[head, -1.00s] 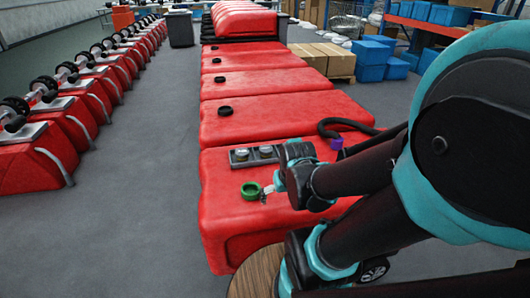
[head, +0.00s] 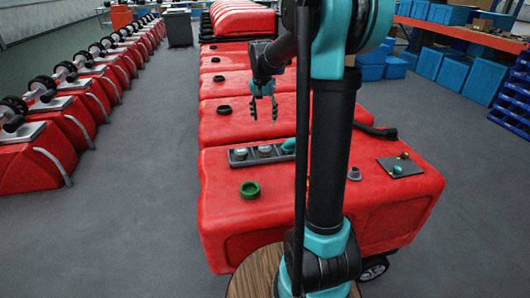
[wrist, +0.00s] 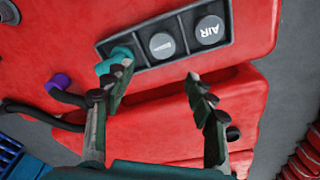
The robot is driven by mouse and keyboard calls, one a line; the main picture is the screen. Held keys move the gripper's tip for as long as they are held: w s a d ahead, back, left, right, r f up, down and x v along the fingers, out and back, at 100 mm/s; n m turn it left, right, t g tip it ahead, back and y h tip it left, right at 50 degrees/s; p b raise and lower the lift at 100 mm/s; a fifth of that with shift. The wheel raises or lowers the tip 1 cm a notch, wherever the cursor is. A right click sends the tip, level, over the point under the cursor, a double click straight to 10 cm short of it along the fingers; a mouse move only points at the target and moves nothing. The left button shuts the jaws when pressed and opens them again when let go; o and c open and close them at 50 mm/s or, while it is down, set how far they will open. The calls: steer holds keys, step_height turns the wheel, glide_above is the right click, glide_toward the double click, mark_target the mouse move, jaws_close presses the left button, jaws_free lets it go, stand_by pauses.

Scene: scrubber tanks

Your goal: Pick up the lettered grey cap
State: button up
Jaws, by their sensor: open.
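A grey cap with the letters AIR (wrist: 210,30) sits in one end slot of a dark three-slot tray (wrist: 240,30) in the wrist view. In the head view this cap (head: 241,153) is in the left slot of the tray (head: 229,158). A second grey cap (wrist: 162,45) with a symbol sits in the middle slot. A teal part (wrist: 118,57) is at the other end slot, partly behind a finger. My gripper (wrist: 158,80) is open and empty. In the head view my gripper (head: 263,105) hangs above and beyond the tray, fingers down.
The tray lies on a red tank (head: 225,215). A green ring (head: 250,190) is in front of it. A small grey fitting (head: 354,174) and a dark plate (head: 385,168) with fittings are to the right. A black hose (head: 378,131) lies at the far right edge.

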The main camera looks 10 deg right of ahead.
glide_toward(265, 147)
steer(key=f, duration=1)
steer(key=shift+w+d, duration=0.3)
steer(key=shift+w, duration=0.05)
steer(key=shift+c, duration=0.6)
steer(key=c, duration=0.5)
